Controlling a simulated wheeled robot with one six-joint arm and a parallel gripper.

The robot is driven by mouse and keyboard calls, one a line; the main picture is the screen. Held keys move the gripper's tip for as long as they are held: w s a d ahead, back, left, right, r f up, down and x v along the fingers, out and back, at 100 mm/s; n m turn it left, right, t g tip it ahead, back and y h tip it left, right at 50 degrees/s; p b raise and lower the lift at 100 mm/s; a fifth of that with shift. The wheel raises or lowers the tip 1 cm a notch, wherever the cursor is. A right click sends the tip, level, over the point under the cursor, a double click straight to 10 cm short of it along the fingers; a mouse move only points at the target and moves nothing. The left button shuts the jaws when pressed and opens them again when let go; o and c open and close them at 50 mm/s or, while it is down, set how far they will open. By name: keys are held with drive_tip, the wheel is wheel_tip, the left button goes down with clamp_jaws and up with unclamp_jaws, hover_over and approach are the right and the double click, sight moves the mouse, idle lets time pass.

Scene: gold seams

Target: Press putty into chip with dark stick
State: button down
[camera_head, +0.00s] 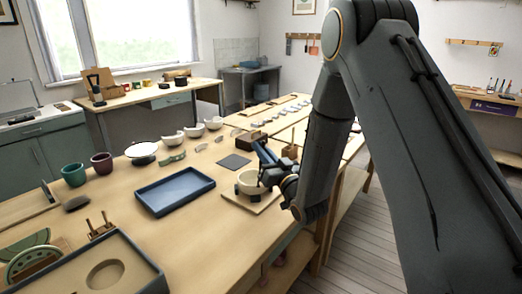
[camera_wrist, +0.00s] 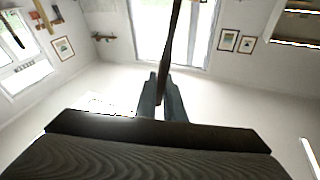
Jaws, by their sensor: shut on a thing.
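In the wrist view my gripper (camera_wrist: 163,100) is shut on a long, thin dark stick (camera_wrist: 173,45), which runs up from the fingers to the top of the picture. In the head view my gripper (camera_head: 264,156) is just above and to the right of a cream bowl (camera_head: 248,184), and partly covers it. The bowl stands on a light wooden board (camera_head: 239,201) near the table's right edge. The stick cannot be made out clearly in the head view. The chip and any putty in it are too small or hidden to tell.
A blue tray (camera_head: 152,207) lies left of the board, and a dark square mat (camera_head: 234,161) lies behind it. A wooden block with upright sticks (camera_head: 291,150) stands behind my gripper. White bowl pieces (camera_head: 173,142) line the far side. Two cups (camera_head: 74,174) stand at left.

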drive_tip(key=shift+r, duration=0.2)
drive_tip(key=shift+d, duration=0.1)
drive_tip(key=shift+w+d, duration=0.2)
drive_tip(key=shift+d, duration=0.15)
drive_tip(key=shift+r, duration=0.1)
drive_tip(key=shift+f+b, duration=0.3)
idle(0.9)
drive_tip(key=shift+r, duration=0.35)
drive_tip(key=shift+r+p, duration=2.3)
drive_tip(key=shift+r, duration=1.6)
drive_tip(key=shift+f, duration=0.1)
